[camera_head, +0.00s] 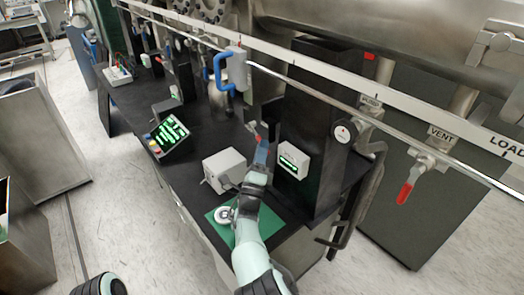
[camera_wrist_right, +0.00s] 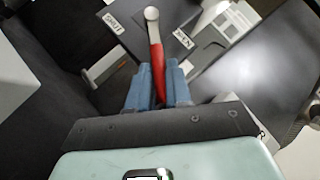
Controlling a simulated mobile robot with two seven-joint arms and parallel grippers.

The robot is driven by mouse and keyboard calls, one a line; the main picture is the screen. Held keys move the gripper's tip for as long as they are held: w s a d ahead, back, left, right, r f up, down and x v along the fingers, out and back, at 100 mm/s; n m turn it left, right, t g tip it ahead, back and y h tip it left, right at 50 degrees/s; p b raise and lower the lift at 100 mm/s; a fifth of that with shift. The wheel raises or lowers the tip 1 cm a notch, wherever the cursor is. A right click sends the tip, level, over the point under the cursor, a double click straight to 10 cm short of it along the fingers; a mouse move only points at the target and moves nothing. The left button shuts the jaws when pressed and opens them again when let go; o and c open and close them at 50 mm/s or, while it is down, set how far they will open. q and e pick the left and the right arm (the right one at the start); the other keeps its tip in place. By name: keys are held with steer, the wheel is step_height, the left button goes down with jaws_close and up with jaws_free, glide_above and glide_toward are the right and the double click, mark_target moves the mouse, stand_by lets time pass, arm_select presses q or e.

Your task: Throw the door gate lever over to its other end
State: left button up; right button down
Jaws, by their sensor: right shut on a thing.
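The door gate lever has a red handle (camera_wrist_right: 157,58) and a silver rounded end (camera_wrist_right: 151,14) in the right wrist view. It lies between a SHUT label (camera_wrist_right: 112,22) on the left and an OPEN label (camera_wrist_right: 183,40) on the right. My right gripper (camera_wrist_right: 158,80) has its blue fingers shut on the red handle. In the head view the lever's silver part (camera_head: 251,127) shows just beyond my right gripper (camera_head: 262,145), which hides most of the handle. My left gripper is in neither view.
A grey box (camera_head: 224,170) stands left of my right gripper, and a lit display box (camera_head: 293,161) is close on its right. A round part lies on a green mat (camera_head: 270,228) beside my forearm.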

steer(key=shift+f, duration=0.1)
steer(key=c, duration=1.1)
jaws_free()
steer(key=s+a+f, duration=0.1)
steer(key=s+a, duration=0.1)
steer(key=s, duration=0.5)
steer(key=s+a+f, duration=0.1)
steer(key=s+a, duration=0.2)
steer(key=s, duration=0.5)
steer(key=shift+s+f, duration=0.2)
steer(key=shift+f, duration=0.05)
